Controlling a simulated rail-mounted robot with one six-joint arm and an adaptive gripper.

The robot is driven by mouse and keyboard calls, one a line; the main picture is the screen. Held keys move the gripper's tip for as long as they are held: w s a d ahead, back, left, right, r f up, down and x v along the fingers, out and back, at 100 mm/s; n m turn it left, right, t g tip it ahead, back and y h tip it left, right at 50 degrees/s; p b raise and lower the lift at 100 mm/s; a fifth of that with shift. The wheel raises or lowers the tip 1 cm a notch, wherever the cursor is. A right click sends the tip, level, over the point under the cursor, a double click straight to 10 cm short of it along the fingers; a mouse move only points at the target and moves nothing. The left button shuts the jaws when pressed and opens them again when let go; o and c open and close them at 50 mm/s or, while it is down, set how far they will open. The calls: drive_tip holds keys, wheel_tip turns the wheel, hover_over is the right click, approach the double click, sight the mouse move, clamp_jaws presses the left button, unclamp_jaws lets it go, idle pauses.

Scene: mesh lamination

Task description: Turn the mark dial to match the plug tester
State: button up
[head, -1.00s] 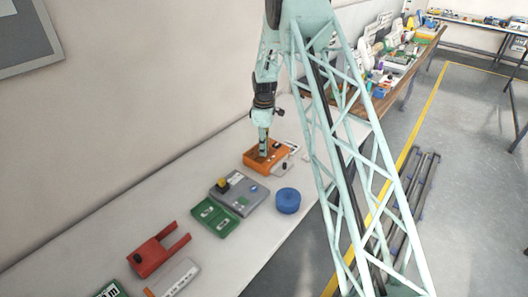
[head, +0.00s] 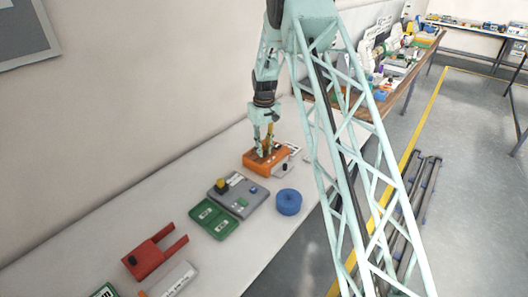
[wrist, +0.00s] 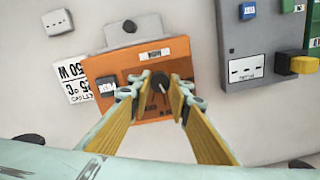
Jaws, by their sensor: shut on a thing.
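The orange box (head: 254,166) stands on the bench with a dark round dial (wrist: 160,82) on its top face; the dial has a pale pointer line. A small white label (wrist: 155,54) sits beside the dial and a dark button (wrist: 106,88) to its left in the wrist view. My gripper (head: 265,153) is over the box, its two yellow-lined fingers (wrist: 163,92) shut on the dial from both sides. The grey unit (head: 252,203), with a blue button and a small white display, looks like the plug tester; its display shows short dashes (wrist: 247,69).
A green tray (head: 213,220), red bracket (head: 150,260) and blue round container (head: 289,202) share the bench. A printed white card (wrist: 72,84) lies beside the orange box. A white block (wrist: 58,22) lies near it.

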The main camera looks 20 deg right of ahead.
sight(264, 151)
drive_tip(key=m+b, duration=0.1)
drive_tip(key=m, duration=0.4)
drive_tip(key=shift+m+b, duration=0.5)
drive_tip(key=shift+m, duration=2.2)
drive_tip(key=o, duration=0.9)
drive_tip(key=shift+c, duration=0.2)
drive_tip(key=shift+r, duration=0.1)
wheel_tip(264, 151, up, 12)
